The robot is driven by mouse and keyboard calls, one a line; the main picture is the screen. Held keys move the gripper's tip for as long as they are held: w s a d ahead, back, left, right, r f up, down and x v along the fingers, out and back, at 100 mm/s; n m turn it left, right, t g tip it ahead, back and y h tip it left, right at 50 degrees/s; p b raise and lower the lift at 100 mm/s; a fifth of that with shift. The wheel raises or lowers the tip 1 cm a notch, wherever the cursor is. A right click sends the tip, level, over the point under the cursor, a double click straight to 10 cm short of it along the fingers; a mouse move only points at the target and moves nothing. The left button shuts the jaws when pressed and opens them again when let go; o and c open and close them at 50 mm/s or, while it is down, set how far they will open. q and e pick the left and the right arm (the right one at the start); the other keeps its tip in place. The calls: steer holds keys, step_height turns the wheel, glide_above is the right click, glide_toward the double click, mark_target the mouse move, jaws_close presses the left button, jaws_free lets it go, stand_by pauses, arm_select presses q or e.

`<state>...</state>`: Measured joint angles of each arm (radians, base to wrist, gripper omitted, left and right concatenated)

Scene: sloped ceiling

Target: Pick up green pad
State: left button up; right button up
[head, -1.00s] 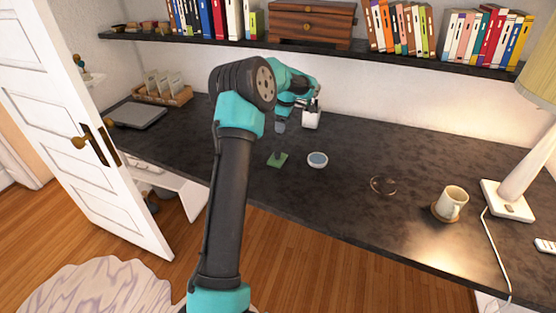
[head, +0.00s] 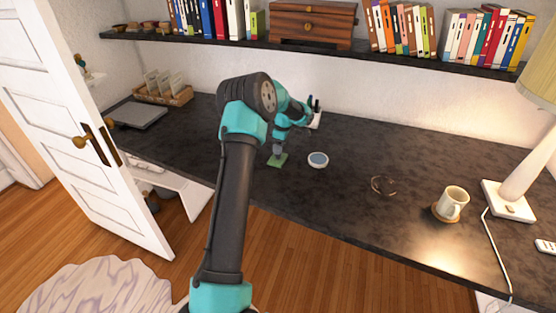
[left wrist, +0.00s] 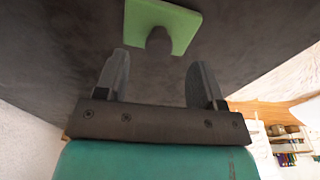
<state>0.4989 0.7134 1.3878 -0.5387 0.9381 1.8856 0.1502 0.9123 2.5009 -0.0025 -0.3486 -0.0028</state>
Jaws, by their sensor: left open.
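The green pad (head: 277,161) lies flat on the dark desk, left of a small bowl. In the left wrist view the pad (left wrist: 183,22) is a flat green square with a short dark grey knob (left wrist: 159,40) on it. My left gripper (head: 277,150) is just above the pad. In the left wrist view its two grey fingers (left wrist: 158,75) are apart, with nothing between them, and the knob sits just beyond the gap. The fingertips are partly hidden in the head view. My right gripper is not in view.
A small bowl (head: 318,160) stands close to the pad's right. A white pen holder (head: 315,120) is behind my arm. A brown ring-shaped item (head: 383,185), a mug (head: 453,202) and a lamp (head: 508,200) are farther right. A grey laptop (head: 137,115) lies at left.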

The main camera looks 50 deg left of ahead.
mark_target(278, 156)
arm_select(q)
steer(key=shift+f, duration=0.1)
steer(key=shift+s+a+f, duration=0.1)
steer(key=shift+a+f, duration=0.1)
steer(key=shift+f, duration=1.05)
steer(key=shift+s+a+f, duration=0.1)
steer(key=shift+a+f, duration=0.1)
steer(key=shift+f, duration=1)
steer(key=shift+c, duration=0.3)
steer(key=c, duration=0.9)
